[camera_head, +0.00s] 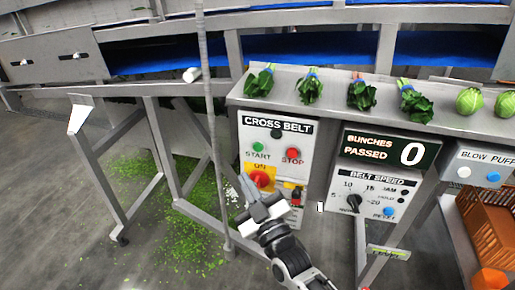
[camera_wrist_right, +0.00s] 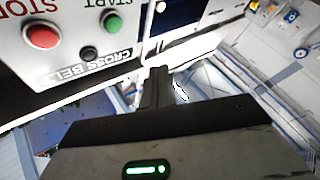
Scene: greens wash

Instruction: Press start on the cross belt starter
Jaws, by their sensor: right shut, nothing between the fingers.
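The cross belt starter (camera_head: 302,133) is a white panel in the middle of the head view. Its green START button (camera_head: 258,147) is at upper left and its red STOP button (camera_head: 292,154) at right, with a black button above between them. The wrist view shows the panel upside down, with the green button (camera_wrist_right: 112,24), red button (camera_wrist_right: 41,36) and black button (camera_wrist_right: 89,53). My right gripper (camera_head: 246,184) is shut and empty, below the green button near the red rotary switch (camera_head: 260,179). Its closed fingers (camera_wrist_right: 157,82) are apart from the buttons in the wrist view. My left gripper is out of view.
A grey shelf (camera_head: 330,113) above holds several bunches of greens. The bunches counter (camera_head: 390,147) reads 0, with the belt speed panel (camera_head: 373,194) below. A thin grey post (camera_head: 209,120) stands left of the starter. Orange crates (camera_head: 488,225) are at right.

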